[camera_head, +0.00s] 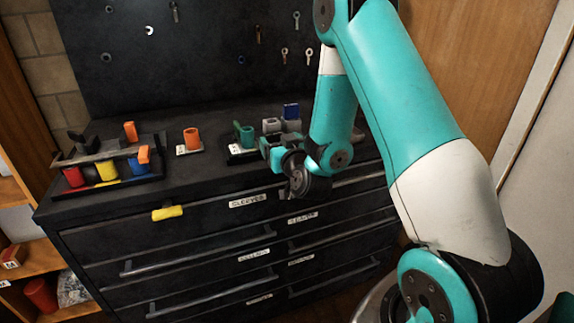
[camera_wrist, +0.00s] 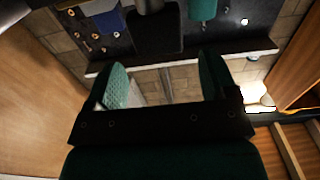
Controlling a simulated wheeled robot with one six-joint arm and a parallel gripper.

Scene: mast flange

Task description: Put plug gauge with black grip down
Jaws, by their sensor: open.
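A dark block (camera_wrist: 155,32) stands just beyond the fingertips in the wrist view, between a blue part and a green part. It looks like the black grip of the plug gauge; its lower end is hidden. My gripper (camera_wrist: 163,65) has its two green fingers wide apart with nothing between them. In the head view my gripper (camera_head: 272,151) is in front of the sleeves at the right of the cabinet top. There it hides the black grip, if that is where it stands. A grey sleeve (camera_head: 271,125) shows just behind it.
A green sleeve (camera_head: 245,137) and a blue part (camera_head: 291,111) stand close by. An orange sleeve (camera_head: 192,139) is farther left. A rack (camera_head: 140,180) with several coloured grips is at the left. A yellow piece (camera_head: 167,212) is at the cabinet's front edge. The pegboard (camera_head: 200,50) rises behind.

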